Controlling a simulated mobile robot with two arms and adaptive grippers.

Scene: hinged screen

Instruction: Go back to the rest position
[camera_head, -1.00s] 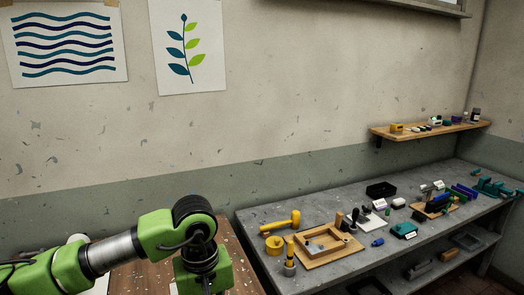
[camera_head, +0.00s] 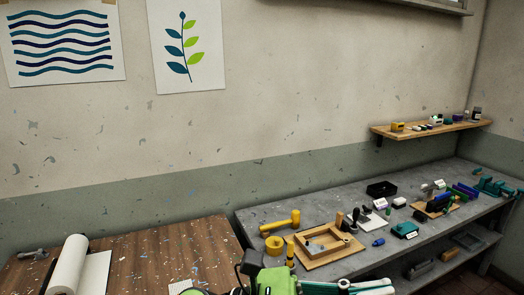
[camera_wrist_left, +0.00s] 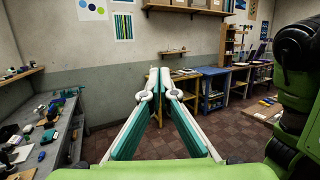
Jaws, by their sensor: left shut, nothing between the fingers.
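My left gripper (camera_head: 385,289) shows at the bottom edge of the head view, its teal and white fingers pointing right, in front of the grey workbench (camera_head: 262,217). In the left wrist view the fingers of the left gripper (camera_wrist_left: 160,72) come together at the tips, with nothing between them. Part of the green wrist shows in both views. My right gripper is in neither view. No hinged screen can be made out.
The wooden table (camera_head: 140,255) at lower left carries a white paper roll (camera_head: 70,268) and scraps. The workbench holds a yellow mallet (camera_head: 280,222), a wooden frame (camera_head: 325,245) and other tools. A wall shelf (camera_head: 430,131) hangs at right. Open floor (camera_wrist_left: 125,142) shows beyond the fingers.

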